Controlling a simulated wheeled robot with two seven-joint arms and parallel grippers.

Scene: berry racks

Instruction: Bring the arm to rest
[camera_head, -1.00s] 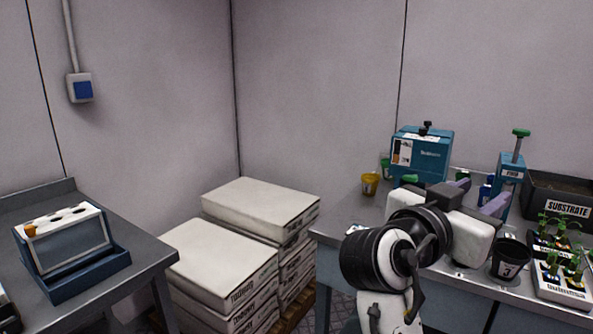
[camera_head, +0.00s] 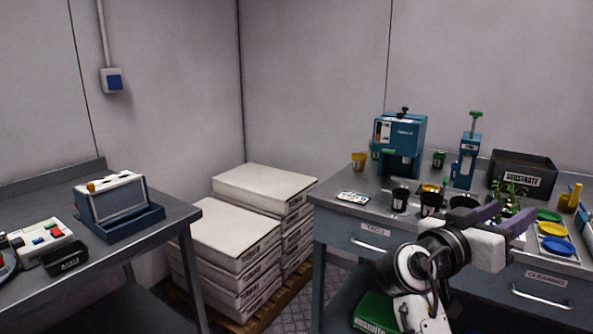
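My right arm (camera_head: 425,268) comes up from the bottom, right of the middle. Its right gripper (camera_head: 506,218) with purple fingers points right, over the front of the right bench (camera_head: 340,206). The two fingers look apart and I see nothing held between them. The gripper partly hides a plant tray (camera_head: 512,208) with green seedlings. My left gripper is not in view.
Black pots (camera_head: 400,199), a teal machine (camera_head: 400,140), a substrate box (camera_head: 522,176) and coloured lids (camera_head: 555,229) stand on the right bench. A left bench (camera_head: 180,215) holds a blue-grey case (camera_head: 112,205).

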